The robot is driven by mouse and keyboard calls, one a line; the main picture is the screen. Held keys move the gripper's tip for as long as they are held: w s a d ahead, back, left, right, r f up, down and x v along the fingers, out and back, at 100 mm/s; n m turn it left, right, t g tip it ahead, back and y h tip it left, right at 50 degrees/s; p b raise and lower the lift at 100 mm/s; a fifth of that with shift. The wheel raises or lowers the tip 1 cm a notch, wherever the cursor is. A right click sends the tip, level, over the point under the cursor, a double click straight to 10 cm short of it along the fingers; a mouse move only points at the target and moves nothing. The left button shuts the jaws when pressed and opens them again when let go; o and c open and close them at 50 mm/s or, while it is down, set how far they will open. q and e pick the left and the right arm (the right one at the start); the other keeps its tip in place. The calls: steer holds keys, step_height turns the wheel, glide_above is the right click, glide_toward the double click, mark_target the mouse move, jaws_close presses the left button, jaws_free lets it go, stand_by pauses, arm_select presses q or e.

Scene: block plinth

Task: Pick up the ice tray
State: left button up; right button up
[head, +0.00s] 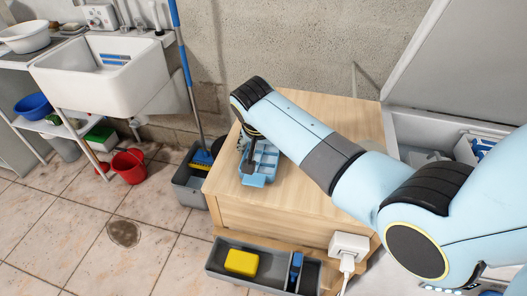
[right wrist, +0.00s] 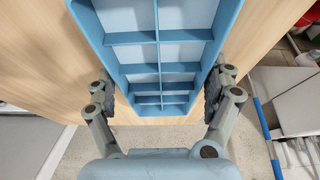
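The ice tray (head: 262,163) is light blue with rows of compartments. It is at the left part of the wooden cabinet top (head: 300,105), partly hidden in the head view by my right arm. My right gripper (head: 250,142) points down over it. In the right wrist view the tray (right wrist: 158,50) fills the upper middle, and the fingers of my right gripper (right wrist: 160,95) stand spread on either side of its narrow-looking end. They look open, close beside its walls; contact is not clear. My left gripper is not in view.
A white plug (head: 349,245) with a cable is at the cabinet's front. A grey bucket (head: 186,186) with a blue mop handle stands left. A sink (head: 105,75) and red buckets (head: 129,167) are further left.

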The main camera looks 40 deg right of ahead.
mark_target(263, 154)
steer(key=c, duration=0.9)
steer(key=shift+o, duration=0.2)
steer(key=shift+r, duration=0.1)
steer(key=shift+r, duration=1.95)
steer(key=s+d+r, duration=0.6)
steer(key=s+d, duration=0.1)
steer(key=s, duration=0.2)
steer(key=shift+r+p, duration=0.3)
steer(key=shift+r, duration=0.1)
steer(key=shift+s+d, duration=0.1)
